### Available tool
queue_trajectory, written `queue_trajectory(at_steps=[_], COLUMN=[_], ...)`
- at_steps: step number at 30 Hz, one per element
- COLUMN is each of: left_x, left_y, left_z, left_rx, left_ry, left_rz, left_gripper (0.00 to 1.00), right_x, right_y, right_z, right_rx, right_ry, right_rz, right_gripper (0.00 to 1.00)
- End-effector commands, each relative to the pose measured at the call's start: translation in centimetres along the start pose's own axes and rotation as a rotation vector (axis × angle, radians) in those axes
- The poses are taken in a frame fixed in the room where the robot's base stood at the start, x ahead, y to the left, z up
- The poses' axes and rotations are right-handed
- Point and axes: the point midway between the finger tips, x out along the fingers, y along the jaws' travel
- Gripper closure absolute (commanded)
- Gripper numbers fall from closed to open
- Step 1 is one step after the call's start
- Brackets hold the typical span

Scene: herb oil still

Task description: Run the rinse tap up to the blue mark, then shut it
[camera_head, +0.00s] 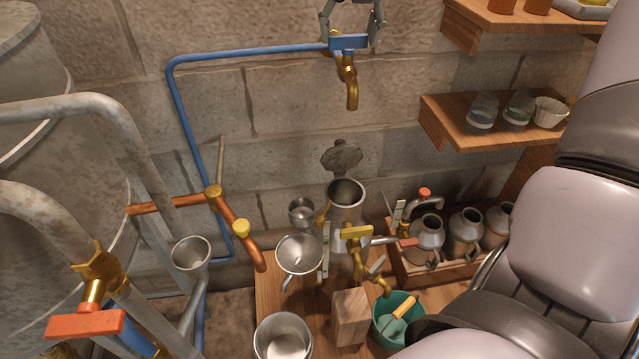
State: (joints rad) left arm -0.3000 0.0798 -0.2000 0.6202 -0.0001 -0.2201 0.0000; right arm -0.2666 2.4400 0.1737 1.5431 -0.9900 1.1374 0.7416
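The rinse tap (351,82) is a brass tap on the wall at the end of a blue pipe, with its spout pointing down. Its blue handle (349,42) lies level, across the pipe's end. No water shows at the spout. My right gripper (352,40) is at the top edge of the view, with its fingers spread on either side of the blue handle. The left finger is close to the handle's left end; contact is unclear. A tall metal can (347,200) stands below the tap. I see no blue level mark. My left gripper is out of view.
The blue pipe (250,52) runs along the wall. Glass jars (482,112) stand on a right shelf (440,125). A steel pot (283,337), a green bucket (393,330) and milk-can-like vessels (465,230) crowd the bench.

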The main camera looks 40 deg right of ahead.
Motion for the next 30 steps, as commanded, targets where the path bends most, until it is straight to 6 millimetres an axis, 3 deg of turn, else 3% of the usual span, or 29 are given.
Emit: queue_trajectory(at_steps=[10, 20, 26, 30], left_x=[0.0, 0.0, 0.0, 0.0], left_y=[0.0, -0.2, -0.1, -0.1], left_z=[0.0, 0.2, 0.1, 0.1], left_rx=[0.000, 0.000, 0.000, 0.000], left_ry=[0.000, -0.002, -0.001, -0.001], left_rz=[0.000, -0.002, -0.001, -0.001], left_gripper=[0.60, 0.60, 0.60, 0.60], right_x=[0.0, -0.1, -2.4, -5.5], right_y=[0.0, 0.0, 0.0, 0.0], right_z=[0.0, 0.0, 0.1, 0.2], right_rx=[0.000, -0.001, 0.000, 0.000], right_ry=[-0.001, -0.001, -0.005, -0.007], right_rz=[0.001, 0.001, 0.001, 0.001], right_gripper=[0.14, 0.14, 0.14, 0.14])
